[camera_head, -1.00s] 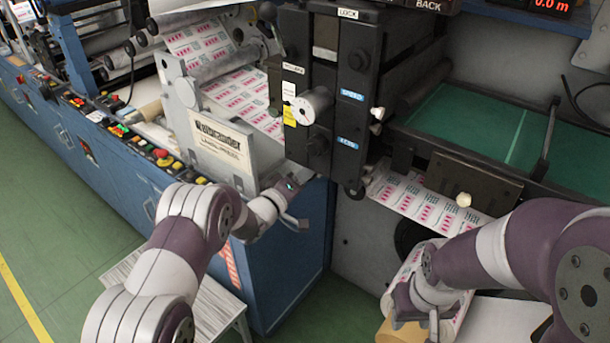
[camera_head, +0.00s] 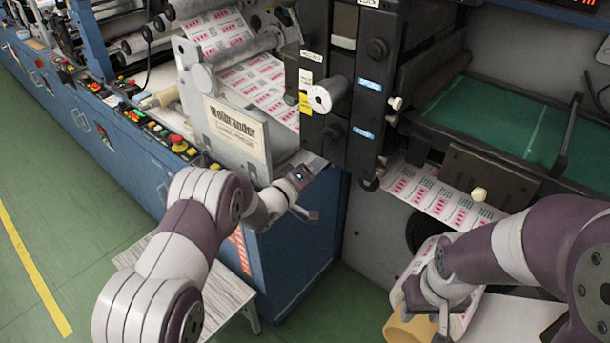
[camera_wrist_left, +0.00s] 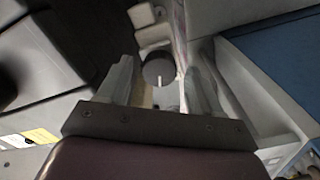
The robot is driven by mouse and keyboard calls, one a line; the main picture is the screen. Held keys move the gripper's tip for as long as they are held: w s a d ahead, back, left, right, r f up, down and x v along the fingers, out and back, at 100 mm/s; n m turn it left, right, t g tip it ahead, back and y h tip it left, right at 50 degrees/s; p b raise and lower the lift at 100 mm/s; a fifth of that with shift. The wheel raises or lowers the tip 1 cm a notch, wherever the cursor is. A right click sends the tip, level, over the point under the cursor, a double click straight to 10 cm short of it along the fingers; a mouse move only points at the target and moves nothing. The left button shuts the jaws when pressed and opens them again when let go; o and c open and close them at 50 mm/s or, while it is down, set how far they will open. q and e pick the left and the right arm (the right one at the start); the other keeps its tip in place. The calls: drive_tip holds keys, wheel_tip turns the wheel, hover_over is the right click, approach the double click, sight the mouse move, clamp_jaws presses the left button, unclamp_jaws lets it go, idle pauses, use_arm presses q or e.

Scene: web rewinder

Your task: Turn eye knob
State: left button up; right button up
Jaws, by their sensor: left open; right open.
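A dark round knob with a white line (camera_wrist_left: 158,70), which looks like the eye knob, shows in the left wrist view. The line points down in that picture. My left gripper (camera_wrist_left: 162,88) is open, with one finger to each side of the knob; I cannot tell whether they touch it. In the head view my left gripper (camera_head: 310,193) is at the blue cabinet's upper corner below the black roller block, and the knob is hidden there. My right gripper (camera_head: 432,308) is open, low at the right beside the printed label roll (camera_head: 462,312).
A silver cylinder knob (camera_head: 330,95) sticks out of the black block (camera_head: 350,135) above my left gripper. The printed web (camera_head: 430,195) runs to the lower right. A button panel (camera_head: 160,135) and a white slatted bench (camera_head: 225,290) are at the left.

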use_arm(q)
drive_tip(key=b+v, duration=0.1)
drive_tip(key=v, duration=1)
drive_tip(key=shift+s+a+b, duration=0.2)
drive_tip(key=shift+s+b, duration=0.1)
drive_tip(key=shift+s, duration=0.05)
